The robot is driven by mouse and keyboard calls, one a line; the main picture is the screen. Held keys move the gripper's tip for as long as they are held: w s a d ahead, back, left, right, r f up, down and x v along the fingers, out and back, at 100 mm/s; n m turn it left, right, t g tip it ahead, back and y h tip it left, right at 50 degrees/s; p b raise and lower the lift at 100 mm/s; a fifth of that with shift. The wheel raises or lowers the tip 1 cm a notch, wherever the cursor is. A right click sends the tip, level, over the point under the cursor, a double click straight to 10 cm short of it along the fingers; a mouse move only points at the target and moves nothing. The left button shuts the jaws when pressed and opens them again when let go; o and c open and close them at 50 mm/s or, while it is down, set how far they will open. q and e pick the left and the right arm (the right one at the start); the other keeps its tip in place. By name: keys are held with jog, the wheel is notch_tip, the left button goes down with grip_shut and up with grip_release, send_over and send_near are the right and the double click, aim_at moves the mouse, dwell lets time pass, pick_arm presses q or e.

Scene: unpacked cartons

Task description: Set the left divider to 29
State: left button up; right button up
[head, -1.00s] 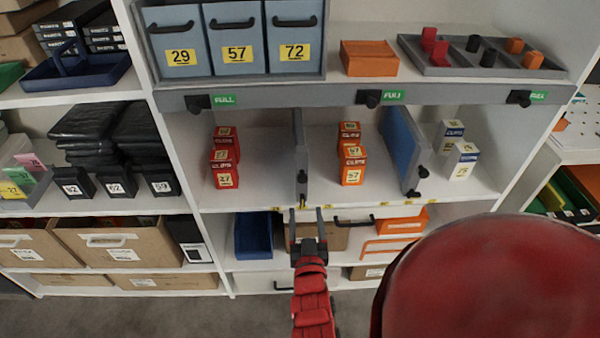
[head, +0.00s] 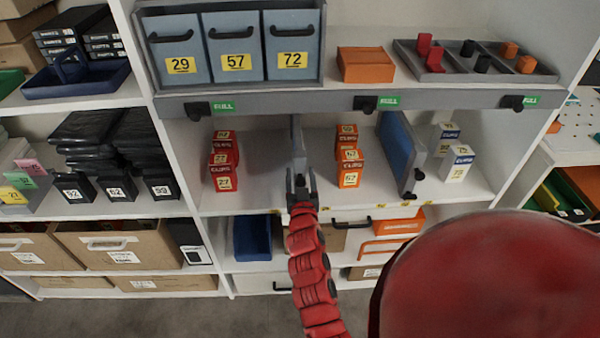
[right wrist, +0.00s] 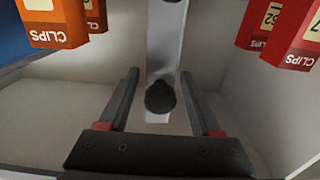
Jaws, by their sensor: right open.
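The left divider (head: 297,137) is a grey upright panel on the middle shelf, between the red CLIPS boxes and the orange CLIPS boxes. My right gripper (head: 301,174) is in front of the divider's front edge, open. In the right wrist view the divider's pale front edge (right wrist: 164,45) lies between the open fingers. Its black knob (right wrist: 160,97) is between them too, with a visible gap on both sides. In the head view my gripper hides the knob. Small yellow labels (head: 380,205) run along the shelf's front edge, too small to read. My left gripper is out of view.
Red boxes (head: 223,166) stand left of the divider and orange boxes (head: 349,169) right of it. A second, blue divider (head: 399,146) stands slanted in view farther right, beside white boxes (head: 457,163). Above is a grey rail (head: 300,101) with black knobs and green FULL labels.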

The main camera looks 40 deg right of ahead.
jog(key=shift+w+d, duration=0.1)
jog(key=shift+w, duration=0.1)
grip_shut()
dwell(0.3)
dwell(1.1)
